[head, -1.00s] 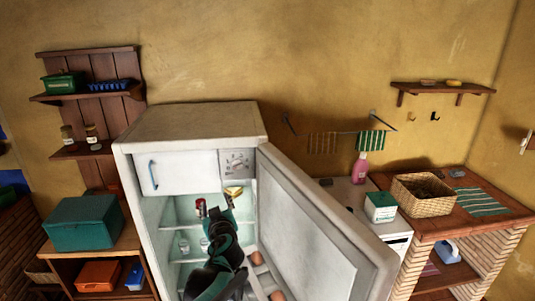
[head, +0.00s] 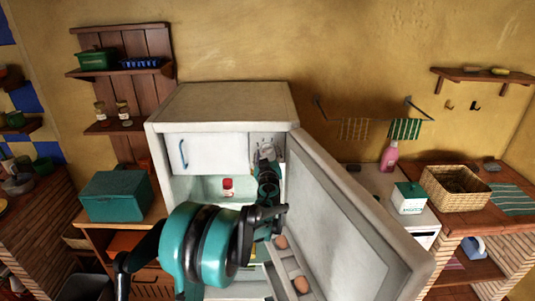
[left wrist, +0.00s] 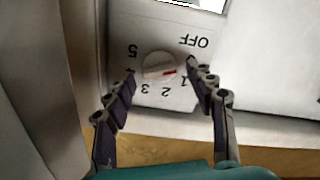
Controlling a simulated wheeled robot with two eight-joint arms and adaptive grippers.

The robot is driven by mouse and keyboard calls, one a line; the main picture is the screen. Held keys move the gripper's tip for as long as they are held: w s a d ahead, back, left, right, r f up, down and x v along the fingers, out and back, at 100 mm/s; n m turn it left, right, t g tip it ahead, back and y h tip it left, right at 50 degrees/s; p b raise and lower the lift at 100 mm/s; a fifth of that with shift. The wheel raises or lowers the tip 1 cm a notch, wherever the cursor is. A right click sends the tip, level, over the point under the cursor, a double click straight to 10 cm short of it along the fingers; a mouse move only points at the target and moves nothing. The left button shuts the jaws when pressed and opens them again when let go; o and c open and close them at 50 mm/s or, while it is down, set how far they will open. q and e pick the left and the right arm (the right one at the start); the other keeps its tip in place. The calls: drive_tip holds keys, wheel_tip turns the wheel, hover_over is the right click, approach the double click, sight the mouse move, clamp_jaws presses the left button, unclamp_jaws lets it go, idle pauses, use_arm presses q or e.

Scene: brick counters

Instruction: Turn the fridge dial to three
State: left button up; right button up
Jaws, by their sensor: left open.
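The white fridge (head: 225,104) stands with its door (head: 345,215) open to the right. In the left wrist view the round dial (left wrist: 155,62) sits on a pale panel (left wrist: 122,30) marked OFF and 1 to 5, seen upside down. Its red mark (left wrist: 169,72) points right, close to the 1. My left gripper (left wrist: 160,75) is open, with one finger on each side of the dial. I cannot tell whether the fingers touch it. In the head view my left gripper (head: 266,152) is at the panel and hides the dial. My right gripper is not in view.
The freezer flap (head: 205,158) is left of the panel. A red-capped jar (head: 228,186) stands inside the fridge below. The open door is close to the right of my arm. A teal box (head: 115,195) stands on the left cabinet.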

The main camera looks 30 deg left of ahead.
use_arm(q)
drive_tip(key=shift+c, duration=0.3)
drive_tip(key=c, duration=1.1)
